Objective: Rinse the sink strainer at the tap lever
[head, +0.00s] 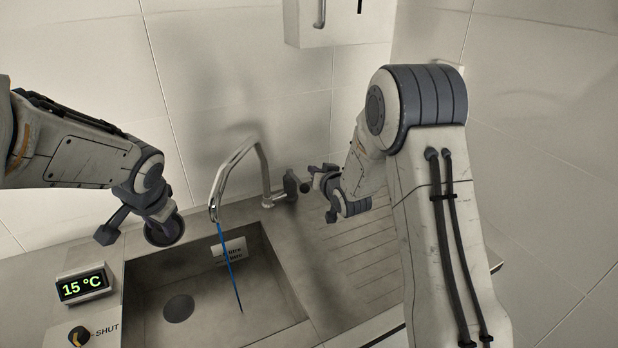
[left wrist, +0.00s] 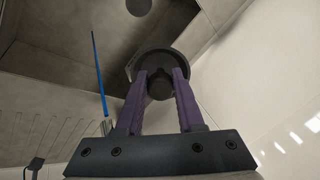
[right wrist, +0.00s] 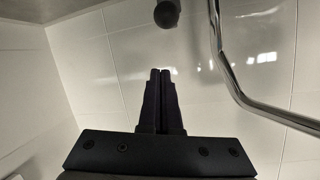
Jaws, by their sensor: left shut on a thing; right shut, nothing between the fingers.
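The sink strainer (head: 165,231), a dark round cup, is held over the sink's left back edge, left of the blue water stream (head: 231,266). My left gripper (head: 152,214) is shut on it; in the left wrist view the purple fingers (left wrist: 160,82) grip the strainer's (left wrist: 165,58) central knob. The tap (head: 240,150) is a bent metal pipe with a dark lever (head: 290,186) at its base. My right gripper (head: 313,179) is shut and empty close beside the lever. The right wrist view shows a dark round knob (right wrist: 166,14) just beyond the closed fingertips (right wrist: 160,73); contact is unclear.
The sink basin (head: 270,310) has a dark drain (head: 178,308) and a label (head: 229,250) on its back wall. A display (head: 83,286) reads 15 °C, above a knob (head: 79,336) marked SHUT. A ribbed draining board (head: 350,250) lies right. A wall box (head: 335,22) hangs above.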

